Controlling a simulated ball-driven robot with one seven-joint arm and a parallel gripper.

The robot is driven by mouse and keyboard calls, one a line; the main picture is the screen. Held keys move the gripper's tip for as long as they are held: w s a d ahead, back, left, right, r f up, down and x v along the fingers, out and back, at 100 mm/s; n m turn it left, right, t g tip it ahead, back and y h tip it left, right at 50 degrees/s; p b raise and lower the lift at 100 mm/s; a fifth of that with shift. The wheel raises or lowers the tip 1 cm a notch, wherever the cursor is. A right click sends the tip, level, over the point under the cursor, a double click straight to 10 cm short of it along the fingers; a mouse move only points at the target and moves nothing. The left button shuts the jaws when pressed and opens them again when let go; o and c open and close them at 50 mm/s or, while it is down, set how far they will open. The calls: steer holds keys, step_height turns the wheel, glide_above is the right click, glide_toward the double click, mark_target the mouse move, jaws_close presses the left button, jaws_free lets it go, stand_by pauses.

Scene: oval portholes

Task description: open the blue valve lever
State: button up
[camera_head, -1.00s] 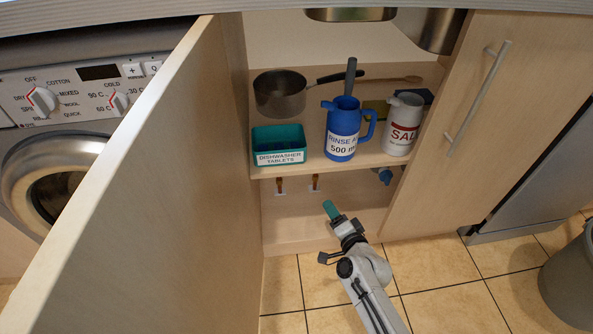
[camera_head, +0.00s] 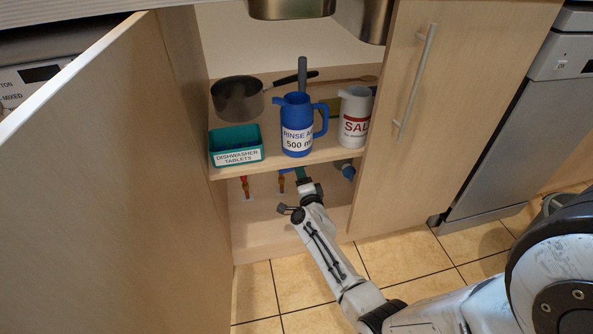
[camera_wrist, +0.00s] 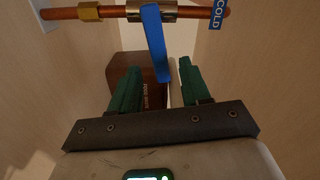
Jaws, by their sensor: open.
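The blue valve lever (camera_wrist: 155,45) sticks out from a brass valve body (camera_wrist: 152,13) on a copper pipe (camera_wrist: 115,12) in the wrist view, crosswise to the pipe. In the head view the blue lever (camera_head: 281,184) shows small under the cabinet shelf. My gripper (camera_wrist: 159,68) is open, with green fingers on either side of the lever's free end as pictured. I cannot tell whether they touch it. In the head view my gripper (camera_head: 302,174) is just right of the lever, its tips partly hidden by the shelf.
A blue COLD tag (camera_wrist: 217,13) hangs on the pipe. A red lever (camera_head: 244,187) stands to the left. The shelf (camera_head: 320,155) above bears a teal box (camera_head: 222,140), blue jug (camera_head: 297,120), white SALT container (camera_head: 355,118) and pan (camera_head: 238,100). Open door (camera_head: 100,190) lies left.

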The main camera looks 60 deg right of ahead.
steer(key=shift+b+x, duration=0.65)
steer(key=shift+x, duration=1.6)
jaws_close()
